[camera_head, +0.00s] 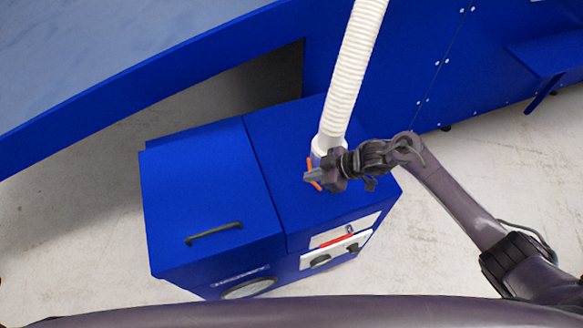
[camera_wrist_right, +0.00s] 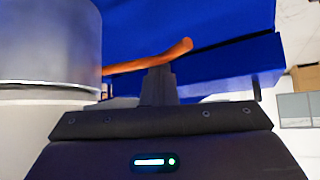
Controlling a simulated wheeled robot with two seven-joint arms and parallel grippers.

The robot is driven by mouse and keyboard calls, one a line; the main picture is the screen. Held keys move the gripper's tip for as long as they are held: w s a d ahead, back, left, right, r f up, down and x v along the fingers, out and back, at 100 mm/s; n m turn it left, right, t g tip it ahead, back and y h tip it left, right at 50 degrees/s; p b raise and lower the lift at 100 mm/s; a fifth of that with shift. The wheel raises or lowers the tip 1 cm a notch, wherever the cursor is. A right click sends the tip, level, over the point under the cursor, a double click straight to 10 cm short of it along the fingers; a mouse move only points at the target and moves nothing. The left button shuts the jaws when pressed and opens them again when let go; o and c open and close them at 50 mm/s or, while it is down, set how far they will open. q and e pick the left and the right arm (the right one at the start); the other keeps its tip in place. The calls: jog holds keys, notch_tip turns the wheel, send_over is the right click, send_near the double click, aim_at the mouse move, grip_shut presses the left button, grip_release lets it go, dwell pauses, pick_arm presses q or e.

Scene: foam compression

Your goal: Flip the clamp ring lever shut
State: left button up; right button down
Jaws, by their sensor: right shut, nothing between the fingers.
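The clamp ring lever is a thin orange bar (camera_wrist_right: 150,58) beside a grey metal collar (camera_wrist_right: 50,42) in the right wrist view. In the head view the orange lever (camera_head: 312,172) shows at the foot of the white hose, partly hidden by my gripper. My right gripper (camera_head: 309,176) is shut and empty, with its fingertips at the lever. In the right wrist view its closed fingers (camera_wrist_right: 158,84) stand just below the bar, close to it; I cannot tell whether they touch. My left gripper is not in view.
The white ribbed hose (camera_head: 354,70) rises from the blue machine (camera_head: 205,190), which has a black handle (camera_head: 213,233) and a front control panel (camera_head: 340,240). A large blue structure (camera_head: 395,60) stands behind. The pale floor (camera_head: 450,175) is clear at right.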

jog(key=shift+d, duration=0.45)
jog(key=shift+w+a, duration=0.1)
jog(key=shift+w, duration=0.05)
jog(key=shift+w+a+b, duration=0.35)
jog(key=shift+w+a, duration=0.15)
jog(key=shift+a, duration=0.05)
